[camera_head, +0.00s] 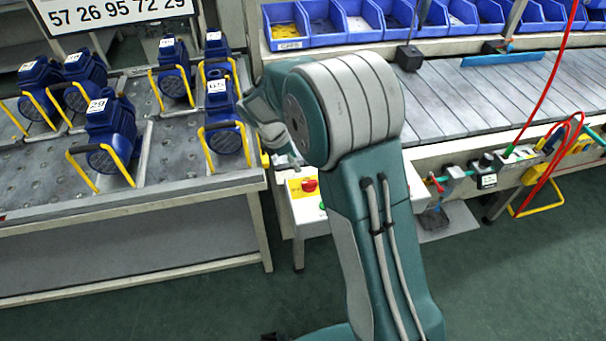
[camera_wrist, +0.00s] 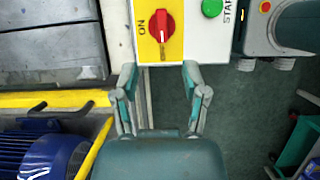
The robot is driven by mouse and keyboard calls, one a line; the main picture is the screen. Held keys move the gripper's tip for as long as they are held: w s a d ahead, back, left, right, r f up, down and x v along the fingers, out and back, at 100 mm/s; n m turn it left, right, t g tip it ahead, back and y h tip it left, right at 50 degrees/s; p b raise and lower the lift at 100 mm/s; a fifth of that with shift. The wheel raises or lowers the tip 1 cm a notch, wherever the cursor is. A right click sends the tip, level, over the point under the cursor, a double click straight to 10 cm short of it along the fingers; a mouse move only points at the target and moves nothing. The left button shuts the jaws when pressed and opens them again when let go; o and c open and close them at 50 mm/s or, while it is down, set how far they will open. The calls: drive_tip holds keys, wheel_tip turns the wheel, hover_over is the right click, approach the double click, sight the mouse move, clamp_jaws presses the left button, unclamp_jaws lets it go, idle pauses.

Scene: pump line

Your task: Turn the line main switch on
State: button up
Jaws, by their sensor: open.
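The red rotary main switch (camera_wrist: 161,20) sits on a yellow plate (camera_wrist: 174,47) on a pale control box. In the wrist view its handle runs up and down, with a white mark near its lower end. The word ON is printed to its left, and the handle does not line up with it. My gripper (camera_wrist: 160,72) is open and empty, its two fingers apart just below the plate, not touching the switch. In the head view the red switch (camera_head: 309,185) shows beside my arm, which hides most of the gripper.
A green START button (camera_wrist: 212,7) is right of the switch. Blue pumps with yellow handles (camera_head: 110,130) stand on a rack at left. A slatted conveyor (camera_head: 490,95) with blue bins (camera_head: 300,25) behind runs at right. A red hose (camera_head: 548,90) hangs at far right.

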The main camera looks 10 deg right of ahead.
sight(308, 181)
drive_tip(key=x, duration=1)
drive_tip(key=shift+s, duration=0.1)
clamp_jaws()
